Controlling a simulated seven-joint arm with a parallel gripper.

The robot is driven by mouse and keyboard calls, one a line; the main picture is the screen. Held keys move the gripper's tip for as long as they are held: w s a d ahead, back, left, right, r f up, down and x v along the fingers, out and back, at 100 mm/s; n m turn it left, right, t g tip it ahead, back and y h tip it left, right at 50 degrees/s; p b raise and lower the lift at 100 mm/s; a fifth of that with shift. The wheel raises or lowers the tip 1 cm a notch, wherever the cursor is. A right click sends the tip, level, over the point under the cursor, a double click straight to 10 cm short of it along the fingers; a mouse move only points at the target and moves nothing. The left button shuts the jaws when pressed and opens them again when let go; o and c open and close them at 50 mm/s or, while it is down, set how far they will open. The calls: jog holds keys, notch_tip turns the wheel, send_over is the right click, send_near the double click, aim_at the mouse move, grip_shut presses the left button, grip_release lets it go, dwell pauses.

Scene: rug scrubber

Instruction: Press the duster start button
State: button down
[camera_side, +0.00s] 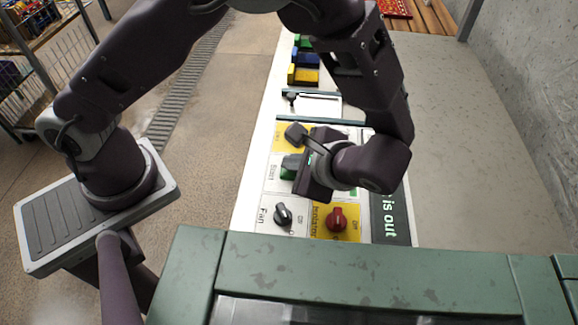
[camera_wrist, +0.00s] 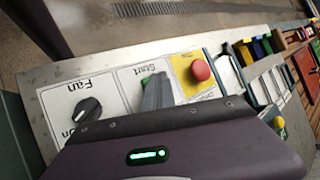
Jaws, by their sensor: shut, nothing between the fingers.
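A white panel square labelled "Start" (camera_wrist: 127,78) lies between the fan square and a yellow square in the wrist view. My gripper (camera_wrist: 152,97) is over this square with its narrow grey fingers together, holding nothing. In the side view my gripper (camera_side: 291,162) points down at the same square, where a bit of green (camera_side: 287,174) shows by the fingertips. The fingers hide most of the start button. I cannot tell whether they touch it or hover just above it.
A red mushroom button (camera_wrist: 200,70) stands on the yellow square beside the start square. A black fan knob (camera_side: 283,213) and a red knob (camera_side: 336,219) are nearer the green frame (camera_side: 350,270). Coloured blocks (camera_side: 305,75) lie farther along the table.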

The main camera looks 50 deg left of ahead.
aim_at(292, 173)
jog(key=shift+r, duration=0.85)
jog(key=shift+r, duration=2.5)
jog(key=s+a+r+n+t+h, duration=0.2)
jog(key=s+a+r+n+h, duration=0.2)
jog(key=s+r, duration=0.2)
jog(key=s+a+r+n+t+h, duration=0.3)
jog(key=s+a+r+n+h, duration=0.1)
jog(key=r, duration=0.4)
jog(key=shift+s+a+n+h, duration=0.35)
jog(key=shift+s+n+h, duration=0.25)
jog(key=shift+s+n, duration=0.35)
